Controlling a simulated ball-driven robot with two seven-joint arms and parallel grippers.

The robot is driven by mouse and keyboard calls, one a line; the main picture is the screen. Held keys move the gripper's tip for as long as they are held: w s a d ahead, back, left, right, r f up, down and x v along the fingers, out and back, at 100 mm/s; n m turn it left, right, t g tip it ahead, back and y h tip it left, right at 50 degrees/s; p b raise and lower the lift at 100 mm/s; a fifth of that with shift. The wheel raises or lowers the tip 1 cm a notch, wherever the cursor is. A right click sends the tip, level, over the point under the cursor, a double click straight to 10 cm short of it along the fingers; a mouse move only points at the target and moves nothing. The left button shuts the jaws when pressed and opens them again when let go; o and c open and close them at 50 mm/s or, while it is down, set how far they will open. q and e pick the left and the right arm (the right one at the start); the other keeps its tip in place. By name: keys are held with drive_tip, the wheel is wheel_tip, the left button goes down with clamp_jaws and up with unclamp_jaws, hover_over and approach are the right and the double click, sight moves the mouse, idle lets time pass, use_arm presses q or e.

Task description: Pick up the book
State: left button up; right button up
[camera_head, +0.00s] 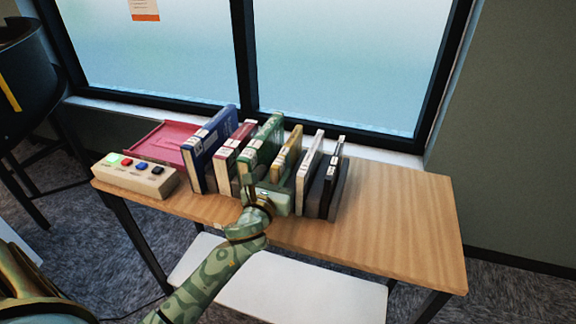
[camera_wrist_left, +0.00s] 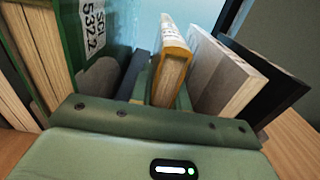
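Several books stand in a row on the wooden table. A yellow book (camera_head: 287,155) stands right of a green book (camera_head: 264,145). My left gripper (camera_head: 268,186) is at the front of the row, at the yellow book. In the left wrist view, the yellow book (camera_wrist_left: 171,66) lies between the two green fingers, which sit close against its sides. The fingertips are hidden between the books. The green book (camera_wrist_left: 95,45) with an "SCI 532.2" label stands left of the fingers. My right gripper is not in view.
Blue (camera_head: 209,148) and red (camera_head: 234,152) books stand to the left, white (camera_head: 309,163) and black (camera_head: 326,178) ones close on the right. A button box (camera_head: 135,175) and a red tray (camera_head: 157,140) are at the table's left. The table's right side (camera_head: 400,215) is clear. A window is behind.

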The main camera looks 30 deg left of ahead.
use_arm(q)
clamp_jaws()
